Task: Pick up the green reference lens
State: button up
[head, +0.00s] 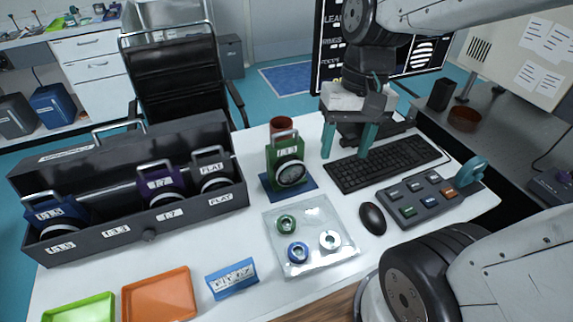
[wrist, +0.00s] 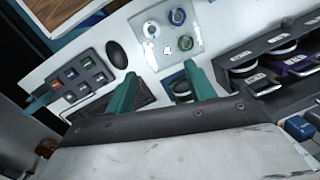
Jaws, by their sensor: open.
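A green lens holder (head: 286,160) with a silver top handle and a round lens at its front stands upright on a dark blue mat (head: 303,193) at mid-table. In the wrist view the lens holder (wrist: 180,88) is partly hidden beside one finger. A small green ring (head: 286,223) lies on the clear tray; it also shows in the wrist view (wrist: 185,42). My gripper (head: 343,156) is open and empty, its teal fingers pointing down over the keyboard, to the right of the green holder. The fingers also show in the wrist view (wrist: 160,69).
A clear tray (head: 325,262) also holds a blue ring (head: 298,252) and a white ring (head: 330,240). A dark rack (head: 190,208) of lens holders stands left. A keyboard (head: 390,164), mouse (head: 373,218) and button panel (head: 428,197) are right. A brown cup (head: 281,125) stands behind the green holder.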

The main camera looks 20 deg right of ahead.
jog(key=w+f+m+t+y, duration=0.1)
jog(key=w+f+m, duration=0.35)
jog(key=w, duration=0.25)
jog(key=w+f+m+y, duration=0.2)
jog(key=w+f+m, duration=0.1)
jog(key=w+m, duration=0.3)
jog(key=m+t, duration=0.2)
jog(key=m, duration=0.3)
send_near(281, 145)
jog(key=a, duration=0.1)
jog(key=shift+n, duration=0.25)
jog(key=x, duration=0.5)
jog(key=d+x, duration=0.1)
jog(key=x, duration=0.1)
jog(key=shift+a+f, duration=0.2)
jog(key=shift+f, duration=0.35)
jog(key=shift+r, duration=0.1)
grip_shut()
